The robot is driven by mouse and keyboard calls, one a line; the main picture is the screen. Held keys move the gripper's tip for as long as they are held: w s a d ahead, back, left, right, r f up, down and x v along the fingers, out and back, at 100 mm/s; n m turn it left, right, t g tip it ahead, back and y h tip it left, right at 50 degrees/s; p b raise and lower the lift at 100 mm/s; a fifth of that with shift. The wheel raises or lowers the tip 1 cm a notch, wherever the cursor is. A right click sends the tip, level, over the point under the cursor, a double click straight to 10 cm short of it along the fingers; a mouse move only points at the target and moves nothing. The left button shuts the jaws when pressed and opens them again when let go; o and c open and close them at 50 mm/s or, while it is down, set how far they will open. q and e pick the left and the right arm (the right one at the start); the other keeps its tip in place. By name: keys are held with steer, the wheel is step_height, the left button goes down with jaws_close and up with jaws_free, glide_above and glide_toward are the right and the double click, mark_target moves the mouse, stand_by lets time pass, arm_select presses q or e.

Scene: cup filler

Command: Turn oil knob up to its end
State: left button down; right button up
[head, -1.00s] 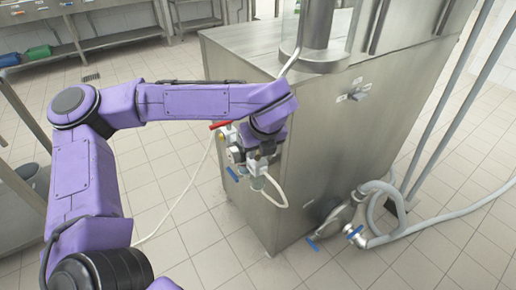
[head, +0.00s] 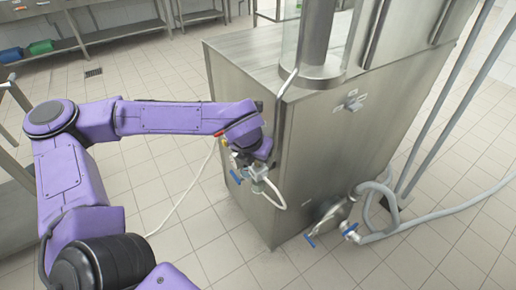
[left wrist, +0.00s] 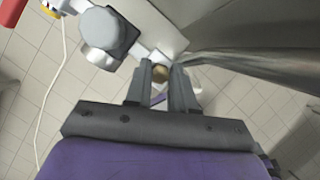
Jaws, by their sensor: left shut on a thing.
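My left gripper (left wrist: 164,92) is closed around a small brass-coloured round piece (left wrist: 160,74) at the valve fittings on the machine's left side; I take this piece to be the oil knob, though the fingers cover much of it. In the head view the purple wrist hides the fingers and most of the fittings. A grey fitting (left wrist: 101,28) sits beside the fingers in the wrist view. A blue handle (head: 236,177) shows below my wrist. My right gripper is not in view.
The steel machine (head: 320,165) stands right of my arm. A selector knob (head: 353,102) is on its front. A blue-handled valve (head: 328,221) and hoses (head: 385,228) lie low at the right. A thin white hose (head: 185,190) runs to the floor. Tiled floor is open at left.

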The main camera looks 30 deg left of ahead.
arm_select(q)
steer(key=m+h+p, duration=0.1)
steer(key=m+p, duration=0.2)
steer(key=p, duration=0.1)
steer(key=m+h+p, duration=0.1)
steer(key=m+p, duration=0.1)
steer(key=p, duration=0.2)
steer(key=m+h+p, duration=0.1)
steer(key=m+p, duration=0.2)
steer(key=p, duration=0.1)
steer(key=shift+a+r+m+g, duration=0.25)
steer(key=shift+r+m+g, duration=0.05)
steer(key=shift+g, duration=0.1)
steer(key=shift+w+f+m+h+p, duration=0.1)
steer(key=shift+f+m+h+p, duration=0.1)
steer(key=shift+m+p, duration=0.45)
steer(key=shift+f+m+h+p, duration=0.1)
steer(key=shift+m+h+p, duration=0.2)
steer(key=shift+p, duration=0.5)
steer(key=c, duration=1)
jaws_free()
steer(key=shift+a+g, duration=0.1)
steer(key=shift+g, duration=0.2)
steer(key=shift+o, duration=0.2)
steer(key=shift+r, duration=0.1)
steer(key=p+v, duration=0.2)
steer(key=v, duration=0.8)
steer(key=shift+r, duration=0.2)
